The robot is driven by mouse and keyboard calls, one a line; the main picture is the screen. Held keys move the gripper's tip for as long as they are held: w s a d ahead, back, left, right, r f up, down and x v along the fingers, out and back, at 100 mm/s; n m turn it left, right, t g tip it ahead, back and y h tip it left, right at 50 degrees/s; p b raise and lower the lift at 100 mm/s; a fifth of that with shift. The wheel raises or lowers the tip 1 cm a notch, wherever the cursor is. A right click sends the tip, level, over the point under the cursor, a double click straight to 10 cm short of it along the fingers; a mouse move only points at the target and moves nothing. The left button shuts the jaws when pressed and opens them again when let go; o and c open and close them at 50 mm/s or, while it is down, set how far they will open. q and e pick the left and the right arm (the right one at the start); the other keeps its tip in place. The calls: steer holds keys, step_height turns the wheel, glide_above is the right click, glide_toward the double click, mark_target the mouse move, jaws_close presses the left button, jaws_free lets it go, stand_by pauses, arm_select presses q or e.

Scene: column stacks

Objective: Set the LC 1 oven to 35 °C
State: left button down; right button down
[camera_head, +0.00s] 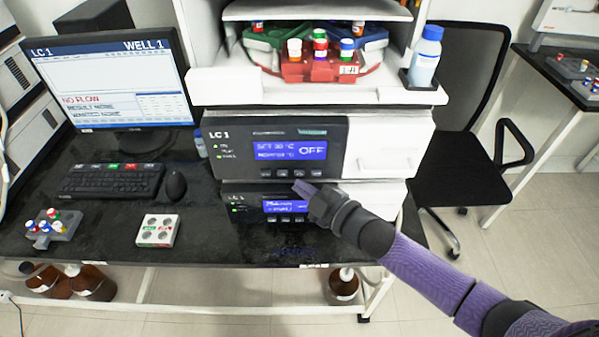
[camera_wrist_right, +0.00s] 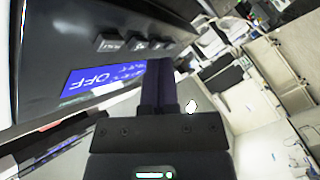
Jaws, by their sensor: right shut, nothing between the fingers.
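The LC 1 oven (camera_head: 230,146) is the upper black-fronted module in the stack, middle of the head view. Its blue display (camera_head: 290,150) appears to read SET 30 °C, with a blurred monitor line and OFF at the right. A row of small buttons (camera_head: 283,174) runs below it. My right gripper (camera_head: 299,188) is shut and empty, its tip just below the button row. In the right wrist view the shut fingers (camera_wrist_right: 160,68) reach up close to the buttons (camera_wrist_right: 140,43), beside the OFF display (camera_wrist_right: 98,78). I cannot tell whether they touch. My left gripper is not in view.
A second module (camera_head: 245,205) with its own display sits directly below, partly behind my right gripper. A tray with red, green and blue racks and a bottle (camera_head: 426,55) stand on top. A monitor (camera_head: 110,85), keyboard (camera_head: 110,181) and mouse (camera_head: 175,185) are at left.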

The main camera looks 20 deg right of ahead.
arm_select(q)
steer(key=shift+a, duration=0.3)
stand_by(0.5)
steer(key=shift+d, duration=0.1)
arm_select(e)
steer(key=shift+w, duration=0.15)
steer(key=shift+w+d, duration=0.1)
steer(key=shift+w, duration=0.2)
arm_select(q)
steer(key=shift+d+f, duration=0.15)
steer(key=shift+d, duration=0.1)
